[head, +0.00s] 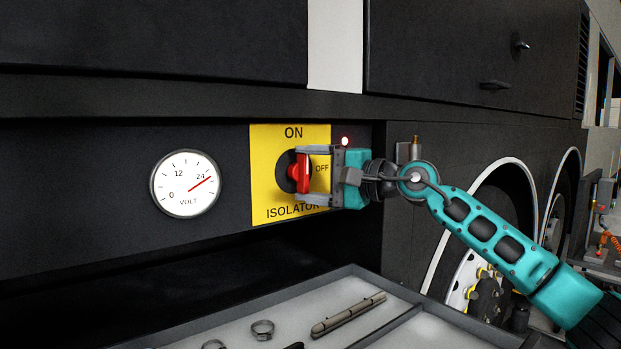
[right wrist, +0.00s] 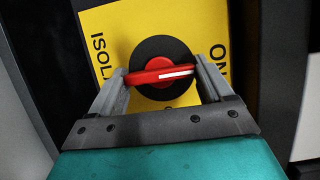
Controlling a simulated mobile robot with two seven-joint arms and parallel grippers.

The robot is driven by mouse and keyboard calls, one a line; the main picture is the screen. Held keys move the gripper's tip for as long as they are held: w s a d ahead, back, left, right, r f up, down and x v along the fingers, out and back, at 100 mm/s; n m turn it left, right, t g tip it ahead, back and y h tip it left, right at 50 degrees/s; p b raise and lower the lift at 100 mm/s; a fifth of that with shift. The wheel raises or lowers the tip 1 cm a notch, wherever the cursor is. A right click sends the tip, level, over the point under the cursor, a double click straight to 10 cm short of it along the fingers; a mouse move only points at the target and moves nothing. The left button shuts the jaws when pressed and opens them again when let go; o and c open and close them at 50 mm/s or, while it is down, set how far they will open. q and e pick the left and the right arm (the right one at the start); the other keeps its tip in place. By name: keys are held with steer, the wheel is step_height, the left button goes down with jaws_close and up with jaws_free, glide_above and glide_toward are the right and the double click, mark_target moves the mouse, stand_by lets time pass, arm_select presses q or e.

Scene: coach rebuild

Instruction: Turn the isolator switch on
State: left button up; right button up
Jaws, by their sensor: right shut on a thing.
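The isolator switch has a red handle (head: 303,176) on a round black base (head: 285,168), on a yellow plate (head: 262,198) marked ON at the top, OFF at the right and ISOLATOR below. The handle stands upright in the head view. In the right wrist view, the handle (right wrist: 150,78) lies across the picture, its white stripe towards the ON lettering (right wrist: 220,60). My right gripper (head: 301,173) is shut on the handle, one finger at each end, as the right wrist view (right wrist: 161,75) also shows. My left gripper is not in view.
A voltmeter (head: 185,183) on the left reads just past 24. Below, a grey tray (head: 411,300) holds ring clamps (head: 262,329) and a rod-like part (head: 348,315). Wheels (head: 497,232) stand at the right.

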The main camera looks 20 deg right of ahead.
stand_by(0.4)
steer(key=o, duration=1)
steer(key=shift+c, duration=0.2)
steer(key=b+v, duration=0.2)
steer(key=v, duration=1.1)
